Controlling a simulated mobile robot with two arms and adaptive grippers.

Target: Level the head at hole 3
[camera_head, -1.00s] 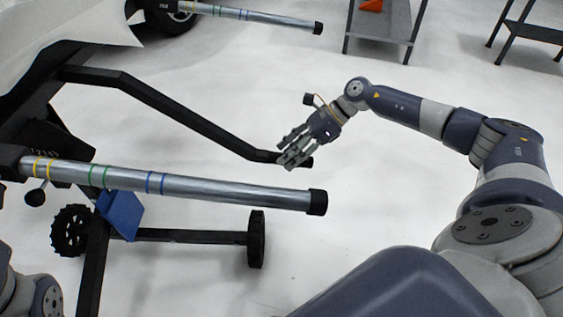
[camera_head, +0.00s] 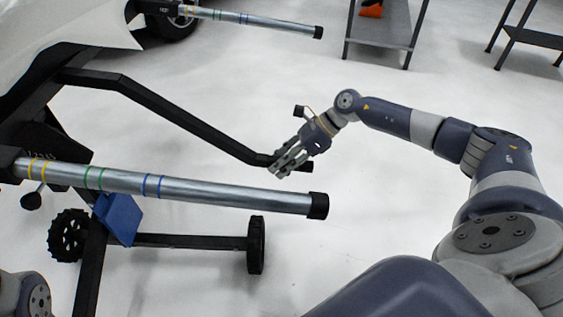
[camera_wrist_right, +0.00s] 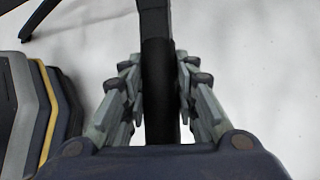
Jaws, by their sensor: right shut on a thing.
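A black bent bar (camera_head: 190,117) runs from the stand at the left out to a free end beside my right gripper (camera_head: 287,165). That gripper is shut on the bar near this end. In the right wrist view, the bar (camera_wrist_right: 159,85) passes between the fingers of the right gripper (camera_wrist_right: 160,92). The stand's head (camera_head: 48,140), a dark plate with small white markings, sits at the left. The markings are too small to read, and I cannot tell which hole is in use. A black knob (camera_head: 32,200) hangs below the head. My left gripper is out of view.
A metal tube (camera_head: 225,193) with yellow, green and blue bands and a black cap runs below the bar. A second tube (camera_head: 265,20) is at the top. Wheels (camera_head: 256,245) and a blue plate (camera_head: 120,218) are below. Floor between bar and shelf (camera_head: 385,35) is clear.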

